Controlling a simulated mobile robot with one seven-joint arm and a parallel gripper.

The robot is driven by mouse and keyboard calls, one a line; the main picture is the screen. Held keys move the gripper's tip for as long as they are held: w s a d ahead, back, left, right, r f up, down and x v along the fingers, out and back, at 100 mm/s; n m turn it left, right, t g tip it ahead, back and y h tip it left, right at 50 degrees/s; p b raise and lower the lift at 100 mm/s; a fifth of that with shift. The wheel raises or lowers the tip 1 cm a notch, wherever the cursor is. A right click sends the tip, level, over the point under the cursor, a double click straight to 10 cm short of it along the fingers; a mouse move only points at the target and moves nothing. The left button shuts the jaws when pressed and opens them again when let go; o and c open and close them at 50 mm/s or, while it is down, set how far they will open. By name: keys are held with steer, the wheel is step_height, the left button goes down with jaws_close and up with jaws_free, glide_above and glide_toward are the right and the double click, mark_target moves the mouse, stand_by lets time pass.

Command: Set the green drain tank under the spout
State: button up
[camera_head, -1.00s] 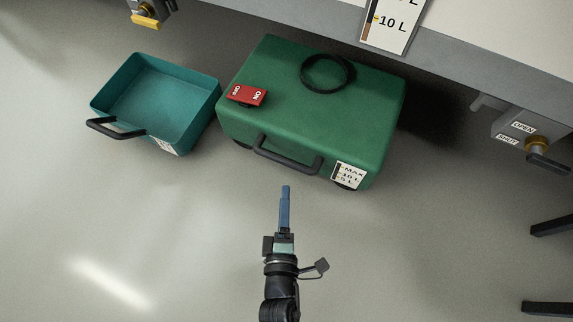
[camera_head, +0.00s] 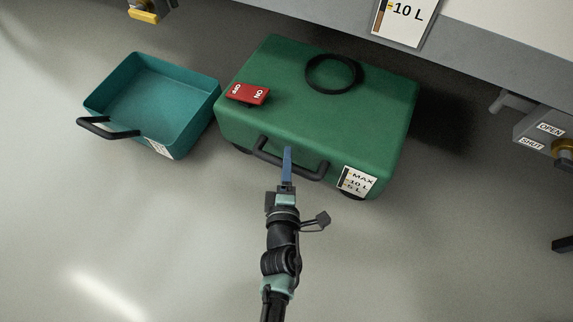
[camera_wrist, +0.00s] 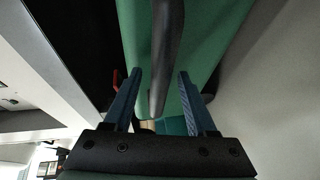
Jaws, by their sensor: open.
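The green drain tank (camera_head: 310,115) stands on the floor in the middle of the head view. It has a black ring opening on top, a red ON/OFF tag and a level label at its front right corner. Its dark front handle (camera_head: 291,159) faces me. My gripper (camera_head: 287,160) is at that handle. In the wrist view my gripper (camera_wrist: 160,95) is open, and the handle (camera_wrist: 164,60) runs between its two blue fingers, with the green tank wall (camera_wrist: 208,35) behind. A grey spout (camera_head: 510,103) sticks out under the vehicle at the right.
A teal open tray (camera_head: 150,100) with a black handle stands left of the tank. The grey vehicle skirt (camera_head: 340,25) overhangs the back. A valve with OPEN/SHUT labels (camera_head: 548,135) is at the right. A yellow-handled fitting (camera_head: 145,12) hangs at top left. The front floor is clear.

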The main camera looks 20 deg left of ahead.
steer(key=shift+w, duration=0.1)
jaws_close()
stand_by(1.4)
